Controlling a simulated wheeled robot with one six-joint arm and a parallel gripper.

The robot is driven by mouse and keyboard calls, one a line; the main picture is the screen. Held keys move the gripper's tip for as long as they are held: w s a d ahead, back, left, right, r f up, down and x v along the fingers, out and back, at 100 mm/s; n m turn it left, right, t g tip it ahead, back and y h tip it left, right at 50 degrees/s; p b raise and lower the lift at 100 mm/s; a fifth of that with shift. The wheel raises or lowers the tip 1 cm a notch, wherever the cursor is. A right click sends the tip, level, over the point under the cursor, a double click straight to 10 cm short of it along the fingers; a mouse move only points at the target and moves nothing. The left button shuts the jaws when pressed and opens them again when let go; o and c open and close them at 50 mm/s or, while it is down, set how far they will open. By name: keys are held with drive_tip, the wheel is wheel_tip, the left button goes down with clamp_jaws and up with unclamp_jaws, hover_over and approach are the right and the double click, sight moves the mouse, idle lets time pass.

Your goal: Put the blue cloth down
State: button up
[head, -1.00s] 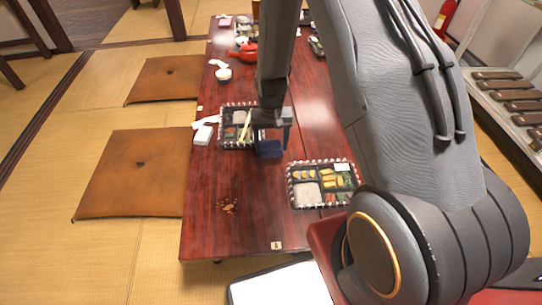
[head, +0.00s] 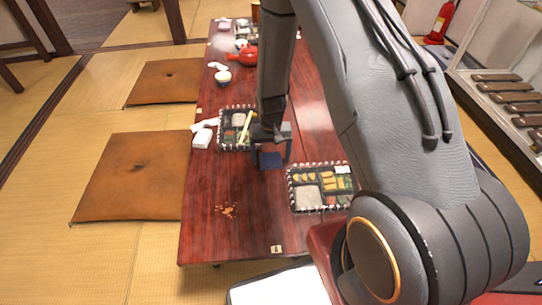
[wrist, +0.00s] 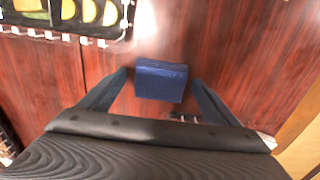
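The blue cloth (head: 270,160) is a small, dark blue folded block. It appears to lie on the red-brown table (head: 240,185), between the two bento boxes. In the wrist view the cloth (wrist: 162,80) sits between my fingers, with a gap on each side. My gripper (head: 270,152) is open around it, and its spread fingers also show in the wrist view (wrist: 159,78). Neither finger seems to touch the cloth.
One bento box (head: 236,142) with chopsticks is behind-left of the cloth; another bento box (head: 307,196) is front-right. Brown crumbs (head: 226,210) lie on the table nearer the front. The front-left tabletop is mostly clear.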

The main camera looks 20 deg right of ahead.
wheel_tip(320, 180, up, 12)
drive_tip(key=r+p, duration=0.1)
drive_tip(key=p, duration=0.1)
wheel_tip(320, 180, up, 9)
drive_tip(key=n, duration=0.1)
hover_over(271, 159)
drive_tip(key=s+a, duration=0.3)
drive_tip(key=s+a+r+n, duration=0.2)
drive_tip(key=s+a+r, duration=0.1)
drive_tip(key=s+r, duration=0.6)
drive_tip(key=s+a+r+n, duration=0.2)
drive_tip(key=s+a+r, duration=0.1)
drive_tip(key=s+r, duration=0.6)
drive_tip(key=s, duration=0.4)
drive_tip(key=shift+s+a+r+y, duration=0.15)
drive_tip(key=shift+s+r+y, duration=0.15)
drive_tip(key=d+r+m+p, duration=0.2)
drive_tip(key=d+r+p, duration=0.7)
drive_tip(key=p, duration=0.9)
drive_tip(key=shift+r+m, duration=0.4)
drive_tip(key=shift+r, duration=0.05)
